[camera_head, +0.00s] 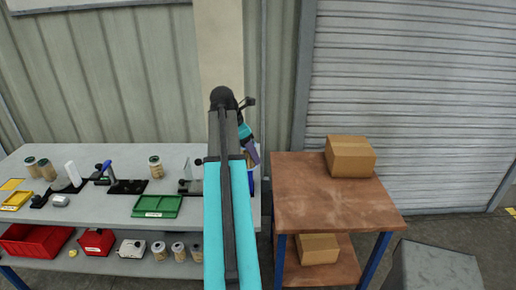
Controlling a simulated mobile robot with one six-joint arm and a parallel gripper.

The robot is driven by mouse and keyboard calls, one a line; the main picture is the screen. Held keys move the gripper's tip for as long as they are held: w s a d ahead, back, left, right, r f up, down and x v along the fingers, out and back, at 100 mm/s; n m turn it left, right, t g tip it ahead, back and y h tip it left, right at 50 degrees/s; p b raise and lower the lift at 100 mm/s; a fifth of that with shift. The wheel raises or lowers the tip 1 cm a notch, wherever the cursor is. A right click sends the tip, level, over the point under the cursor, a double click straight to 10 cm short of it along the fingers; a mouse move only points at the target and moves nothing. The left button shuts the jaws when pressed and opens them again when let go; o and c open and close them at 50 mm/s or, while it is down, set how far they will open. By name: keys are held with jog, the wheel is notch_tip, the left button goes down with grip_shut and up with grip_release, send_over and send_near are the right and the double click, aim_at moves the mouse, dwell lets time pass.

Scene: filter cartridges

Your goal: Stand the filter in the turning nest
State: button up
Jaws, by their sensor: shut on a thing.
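Filters with pale bodies and dark caps stand on the bench: two at the far left, one of them this filter (47,169), and another filter (155,166) at the black fixture in the middle. I cannot tell which fixture is the turning nest. One black fixture (127,187) has a blue handle. Another black-based fixture (186,186) is partly covered by my arm. My teal arm rises through the middle and its far end bends down behind it, over the bench's right end. My gripper's fingers and anything in them are hidden behind the arm.
A green tray (157,206) lies at the bench front. A fixture with a white plate (72,174) and a yellow tray (15,201) are at left. The shelf below holds a red bin (30,240) and several filters. A wooden table (325,205) with a carton (350,156) stands right.

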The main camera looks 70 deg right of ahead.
jog(key=w+a+f, duration=0.7)
jog(key=w+a, duration=0.3)
jog(key=a, duration=0.8)
jog(key=w+a+f+n, duration=0.1)
jog(key=w+a+f, duration=0.65)
jog(key=a, duration=1.05)
jog(key=w+a+f, duration=0.5)
jog(key=w+a, duration=0.7)
jog(key=a, duration=0.5)
jog(key=w+a+f+b, duration=0.3)
jog(key=a+f+b, duration=0.4)
jog(key=a+f, duration=0.3)
jog(key=shift+w+f, duration=0.4)
jog(key=shift+f, duration=0.15)
jog(key=shift+w, duration=0.1)
